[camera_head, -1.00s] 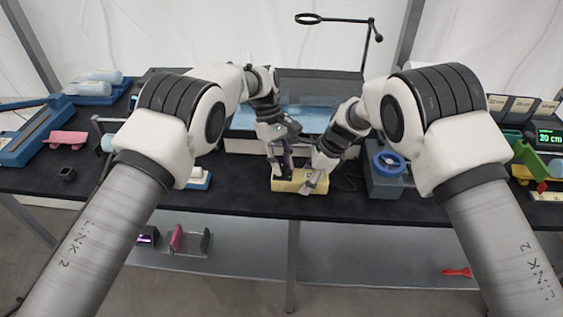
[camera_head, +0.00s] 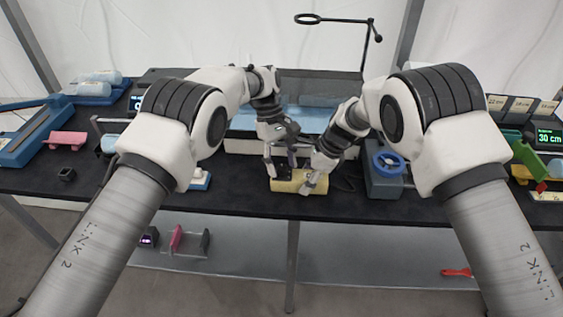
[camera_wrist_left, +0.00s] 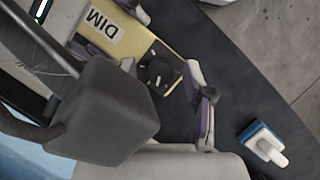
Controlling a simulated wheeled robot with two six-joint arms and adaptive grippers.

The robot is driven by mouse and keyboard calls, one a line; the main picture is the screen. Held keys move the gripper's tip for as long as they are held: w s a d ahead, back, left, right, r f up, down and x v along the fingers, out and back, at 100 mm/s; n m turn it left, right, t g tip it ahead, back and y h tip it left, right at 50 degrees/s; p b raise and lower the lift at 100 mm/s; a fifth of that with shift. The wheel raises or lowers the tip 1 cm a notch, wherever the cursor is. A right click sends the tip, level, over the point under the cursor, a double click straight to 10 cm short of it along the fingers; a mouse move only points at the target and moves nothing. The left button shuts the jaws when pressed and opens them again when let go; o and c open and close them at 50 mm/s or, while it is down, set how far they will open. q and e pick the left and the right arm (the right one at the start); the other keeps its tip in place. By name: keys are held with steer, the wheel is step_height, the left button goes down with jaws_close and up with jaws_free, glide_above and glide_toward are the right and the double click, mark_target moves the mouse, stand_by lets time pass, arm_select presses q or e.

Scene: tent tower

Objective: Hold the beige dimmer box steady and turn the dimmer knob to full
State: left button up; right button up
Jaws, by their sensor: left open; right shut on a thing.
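The beige dimmer box (camera_head: 287,187) lies on the black table, front centre. In the left wrist view the box (camera_wrist_left: 137,45) bears a white "DIM" label, and its round black dimmer knob (camera_wrist_left: 158,73) has a small light mark. My left gripper (camera_head: 281,167) is open, its fingers spread just above the box at the knob. In the left wrist view a finger lies beside the knob, but contact is unclear. My right gripper (camera_head: 309,184) is shut on the right part of the box. In the head view the knob is hidden by my left gripper.
A grey block with a blue wheel (camera_head: 387,164) stands right of the box. A blue-topped tank-like bench (camera_head: 245,120) stands behind. A small blue and white thing (camera_head: 200,180) lies to the left; it also shows in the left wrist view (camera_wrist_left: 262,143). The table's front edge is close.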

arm_select(q)
steer(key=v, duration=0.7)
steer(key=shift+r, duration=0.2)
steer(key=shift+w, duration=0.1)
steer(key=s+a+r+n+t+h, duration=0.25)
steer(key=s+n+t, duration=0.2)
steer(key=n, duration=0.95)
steer(key=shift+m+y, duration=0.3)
steer(key=shift+y, duration=0.25)
steer(key=x, duration=0.6)
steer(key=w+x, duration=0.1)
steer(key=x, duration=0.3)
steer(key=shift+d, duration=0.2)
jaws_close()
